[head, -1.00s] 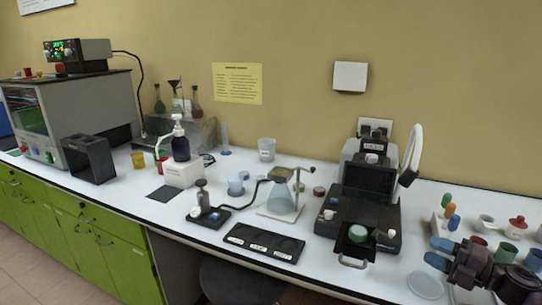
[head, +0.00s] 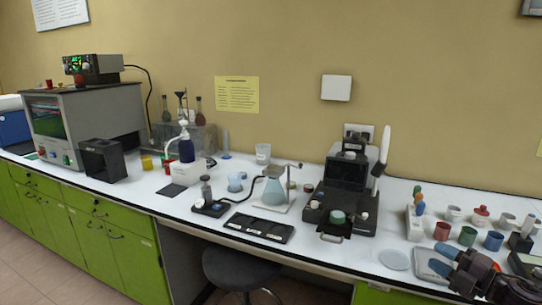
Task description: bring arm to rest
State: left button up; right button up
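My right gripper (head: 444,259) comes in from the lower right corner, with two blue-tipped fingers pointing left. The fingertips are apart with a gap between them, and nothing shows in the gap. The gripper appears over the front right part of the white counter (head: 330,258), partly in front of a light grey square plate (head: 424,263). I cannot tell its exact height above the counter. My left gripper is not in view.
Left of the gripper lies a pale round disc (head: 394,260). A black instrument (head: 345,190) and a conical flask (head: 273,190) stand further left. A stool (head: 240,270) stands under the counter.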

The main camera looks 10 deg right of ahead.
jog(key=s+a+f+m+h, duration=0.3)
jog(key=a+f+m+h, duration=0.1)
jog(key=f+m, duration=0.3)
jog(key=s+a+f+m+h, duration=0.3)
jog(key=s+f+m+h, duration=0.15)
jog(key=f+m, duration=0.3)
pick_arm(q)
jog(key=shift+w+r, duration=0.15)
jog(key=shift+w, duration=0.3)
pick_arm(e)
jog(key=s+a+f+m+g, duration=0.2)
jog(key=s+a+f+m, duration=0.2)
jog(key=s, duration=0.4)
jog(key=s+a+f+m+g, duration=0.2)
jog(key=s+a+f+m, duration=0.1)
jog(key=s+a+f, duration=0.3)
jog(key=s+a, duration=0.2)
jog(key=a, duration=0.1)
jog(key=shift+s+f+m+g+h, duration=0.3)
jog(key=shift+f+m+g+h, duration=0.05)
jog(key=shift+g, duration=0.05)
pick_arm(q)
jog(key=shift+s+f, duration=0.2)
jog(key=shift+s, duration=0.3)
